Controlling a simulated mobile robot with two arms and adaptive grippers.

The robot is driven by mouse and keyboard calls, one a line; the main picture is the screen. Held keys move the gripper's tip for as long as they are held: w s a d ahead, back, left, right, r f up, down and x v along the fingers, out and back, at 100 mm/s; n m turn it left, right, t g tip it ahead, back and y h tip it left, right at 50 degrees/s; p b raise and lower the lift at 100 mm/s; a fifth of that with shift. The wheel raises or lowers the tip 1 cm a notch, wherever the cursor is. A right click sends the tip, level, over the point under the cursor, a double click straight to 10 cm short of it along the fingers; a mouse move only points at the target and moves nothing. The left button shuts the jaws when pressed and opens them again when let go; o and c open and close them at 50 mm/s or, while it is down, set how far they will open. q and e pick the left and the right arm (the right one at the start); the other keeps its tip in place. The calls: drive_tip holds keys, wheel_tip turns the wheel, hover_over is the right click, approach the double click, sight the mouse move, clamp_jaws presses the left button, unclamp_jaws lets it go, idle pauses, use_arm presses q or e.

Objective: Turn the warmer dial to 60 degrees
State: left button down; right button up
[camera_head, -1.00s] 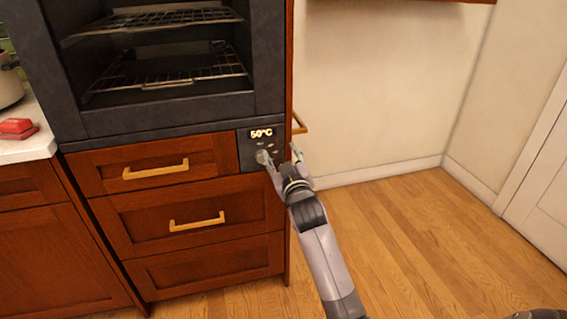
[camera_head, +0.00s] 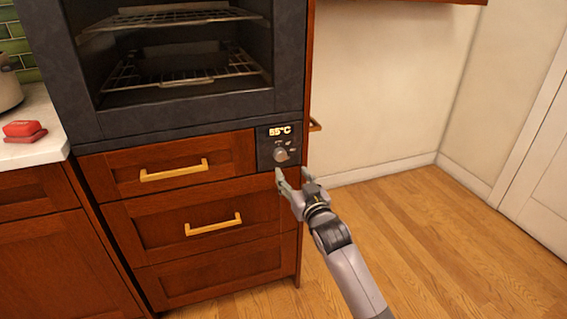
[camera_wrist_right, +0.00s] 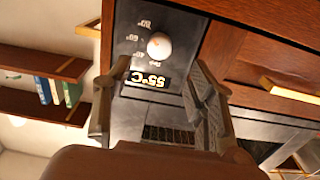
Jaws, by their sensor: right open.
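The warmer dial (camera_head: 280,155) is a round pale knob on a dark panel (camera_head: 266,161) at the right of the top drawer. The lit display (camera_head: 279,131) above it reads 55°C. My right gripper (camera_head: 292,180) is open and empty just below and in front of the dial, apart from it. In the right wrist view the picture is upside down; the dial (camera_wrist_right: 159,46) shows beyond the gap between the open fingers (camera_wrist_right: 160,85), with printed marks beside it and the 55°C display (camera_wrist_right: 147,79). My left gripper is not in view.
The open warmer cavity (camera_head: 180,60) with wire racks is above the panel. Wooden drawers with brass handles (camera_head: 175,170) are left of the dial. A counter (camera_head: 32,115) with a red object (camera_head: 24,130) stands at far left. The floor (camera_head: 440,230) at right is clear.

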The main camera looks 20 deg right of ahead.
sight(282, 158)
drive_tip(key=w+b, duration=0.1)
drive_tip(key=w, duration=0.6)
drive_tip(key=shift+w+a, duration=0.15)
drive_tip(key=shift+w, duration=0.2)
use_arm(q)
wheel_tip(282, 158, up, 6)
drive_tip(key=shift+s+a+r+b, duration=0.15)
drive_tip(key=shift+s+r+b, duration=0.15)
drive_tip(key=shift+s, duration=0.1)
use_arm(e)
drive_tip(key=shift+w, duration=0.55)
drive_tip(key=shift+c, duration=0.2)
drive_tip(key=c, duration=1.1)
